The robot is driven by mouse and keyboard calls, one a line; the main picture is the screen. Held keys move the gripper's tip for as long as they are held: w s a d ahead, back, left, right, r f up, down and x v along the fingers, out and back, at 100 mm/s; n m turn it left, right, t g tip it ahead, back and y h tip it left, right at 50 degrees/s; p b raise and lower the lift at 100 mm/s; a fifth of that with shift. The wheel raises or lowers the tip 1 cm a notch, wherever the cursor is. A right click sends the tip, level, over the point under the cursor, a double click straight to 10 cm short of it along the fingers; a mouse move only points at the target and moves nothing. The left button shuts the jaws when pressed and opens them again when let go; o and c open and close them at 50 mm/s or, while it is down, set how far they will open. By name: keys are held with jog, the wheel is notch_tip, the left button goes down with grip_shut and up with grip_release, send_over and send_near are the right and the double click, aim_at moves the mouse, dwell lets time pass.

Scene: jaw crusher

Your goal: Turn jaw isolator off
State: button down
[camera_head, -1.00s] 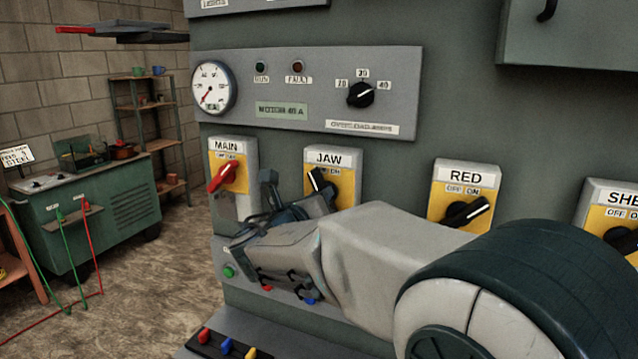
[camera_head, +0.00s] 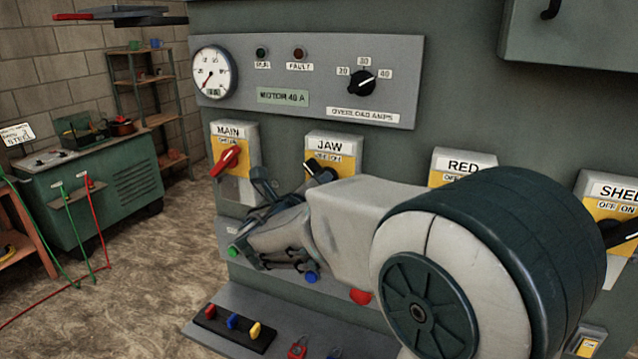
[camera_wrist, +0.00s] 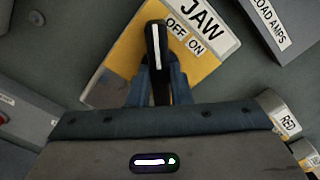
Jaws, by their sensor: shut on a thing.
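The jaw isolator is a grey box with a yellow plate (camera_wrist: 112,78) marked JAW, OFF and ON; its upper part shows in the head view (camera_head: 333,142). Its black handle (camera_wrist: 155,40) has a white stripe and points up and left relative to the label, toward the OFF side. The handle's tip also shows in the head view (camera_head: 316,168). My gripper (camera_wrist: 157,82) is shut on the handle, with one blue finger on each side. In the head view my arm hides the lower part of the isolator and most of the grip.
The MAIN isolator (camera_head: 229,159) with a red handle is close on the left. The RED isolator (camera_head: 464,160) is partly behind my arm, and the SHE-marked isolator (camera_head: 612,195) is at the right. A gauge and overload panel (camera_head: 310,80) is above. Coloured buttons and plugs are below.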

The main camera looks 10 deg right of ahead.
jog(key=shift+f, duration=0.1)
jog(key=c, duration=1.3)
grip_release()
jog(key=b+v, duration=0.2)
jog(key=v, duration=1.2)
